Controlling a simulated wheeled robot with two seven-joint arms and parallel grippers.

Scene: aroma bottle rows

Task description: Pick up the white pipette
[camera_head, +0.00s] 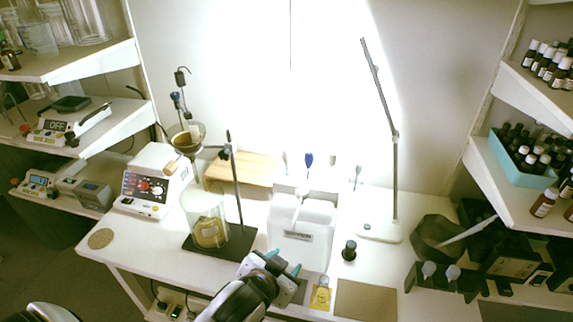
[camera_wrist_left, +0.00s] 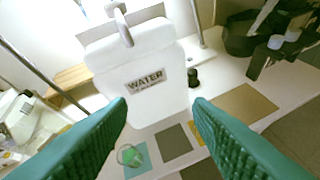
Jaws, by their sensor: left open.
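Several small slim-stemmed tools stand in a row behind the water container in the head view. One with a pale, whitish head (camera_head: 333,160) may be the white pipette, but it is too small to be sure. A dark blue one (camera_head: 309,160) is beside it. My left gripper (camera_head: 284,262) is open and empty in front of the white water container (camera_head: 303,222). In the left wrist view, its teal fingers (camera_wrist_left: 160,105) are spread before the container labelled WATER (camera_wrist_left: 138,62); no pipette shows between them. My right gripper is not in view.
A glass beaker (camera_head: 207,220) on a black stand is left of the container. A small black-capped bottle (camera_head: 349,250) is right of it. A black bowl with a white stick (camera_head: 468,229) stands far right. A brown mat (camera_head: 365,300) lies bare at the front.

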